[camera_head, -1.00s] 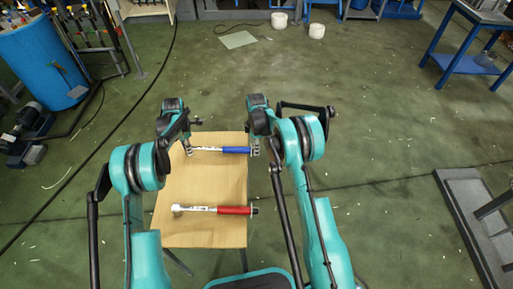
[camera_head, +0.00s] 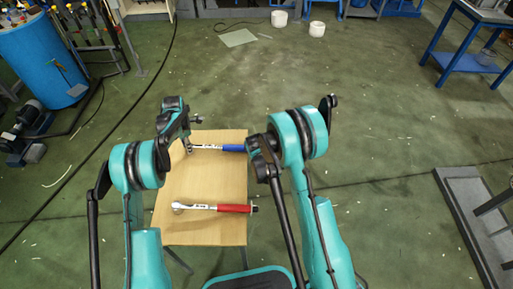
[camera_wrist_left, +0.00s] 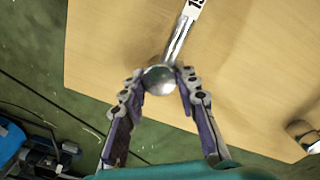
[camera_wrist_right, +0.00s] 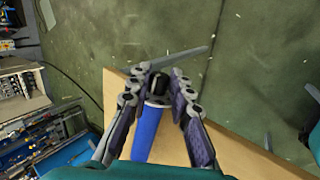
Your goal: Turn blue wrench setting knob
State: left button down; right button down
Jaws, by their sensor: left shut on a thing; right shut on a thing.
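The blue-handled wrench (camera_head: 233,148) lies across the far part of the wooden table, its metal head to the left. My left gripper (camera_head: 188,149) is at that head. In the left wrist view, its fingers (camera_wrist_left: 160,78) are closed around the round metal head. In the right wrist view, the blue handle (camera_wrist_right: 147,135) runs between the fingers of my right gripper (camera_wrist_right: 157,82). These fingers close on the dark setting knob (camera_wrist_right: 157,85) at the handle's end. In the head view, my right arm hides the right gripper and the knob.
A red-handled wrench (camera_head: 235,208) lies on the near part of the wooden table (camera_head: 210,180), apart from the blue one. A corner of its head shows in the left wrist view (camera_wrist_left: 303,133). A grey frame (camera_head: 465,220) stands on the floor at the right.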

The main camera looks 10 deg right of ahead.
jog(key=shift+s+f+t, duration=0.1)
jog(key=shift+f+t, duration=0.05)
jog(key=shift+t, duration=0.45)
jog(key=c, duration=1.4)
grip_release()
jog(key=shift+o, duration=0.2)
jog(key=v, duration=1.2)
jog(key=shift+s, duration=0.2)
jog(key=shift+a+f, duration=0.15)
